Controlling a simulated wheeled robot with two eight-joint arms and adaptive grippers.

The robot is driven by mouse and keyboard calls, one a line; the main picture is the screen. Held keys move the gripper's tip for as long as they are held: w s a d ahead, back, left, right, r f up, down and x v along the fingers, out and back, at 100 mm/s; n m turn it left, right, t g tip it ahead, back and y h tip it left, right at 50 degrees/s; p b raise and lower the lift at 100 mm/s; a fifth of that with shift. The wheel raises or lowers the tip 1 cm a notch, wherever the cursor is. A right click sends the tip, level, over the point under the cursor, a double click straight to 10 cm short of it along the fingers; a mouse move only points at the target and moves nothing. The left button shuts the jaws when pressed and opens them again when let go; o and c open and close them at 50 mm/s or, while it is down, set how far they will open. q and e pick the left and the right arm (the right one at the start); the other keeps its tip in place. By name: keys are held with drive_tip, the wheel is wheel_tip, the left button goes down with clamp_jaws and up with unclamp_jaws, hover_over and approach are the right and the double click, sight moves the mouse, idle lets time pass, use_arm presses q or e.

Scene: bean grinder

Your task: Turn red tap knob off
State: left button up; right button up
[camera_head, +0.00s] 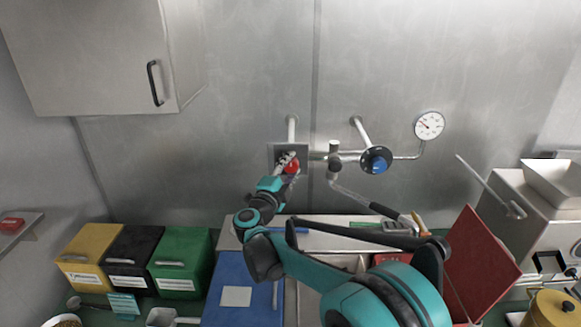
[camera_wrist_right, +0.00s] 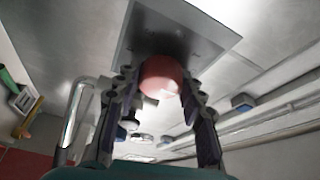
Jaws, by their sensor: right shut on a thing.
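The red tap knob (camera_head: 291,167) sits in front of a grey plate on the metal back wall, left of the tap pipes. My right gripper (camera_head: 288,161) is at the knob, partly covering it. In the right wrist view the red knob (camera_wrist_right: 161,76) shows between the two fingers of my right gripper (camera_wrist_right: 160,88), with the grey wall plate (camera_wrist_right: 150,40) behind it. The fingers are closed on its sides. How far the knob is turned cannot be told. My left gripper is not in view.
A blue knob (camera_head: 376,160) and a pressure gauge (camera_head: 430,125) are on the wall to the right. A tap pipe (camera_head: 345,190) runs close beside my gripper. Yellow, black and green bins (camera_head: 180,262) stand at lower left. A red panel (camera_head: 478,262) stands at right.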

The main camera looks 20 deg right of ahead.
drive_tip(key=o, duration=1.2)
drive_tip(key=v, duration=1.2)
drive_tip(key=shift+f, duration=0.1)
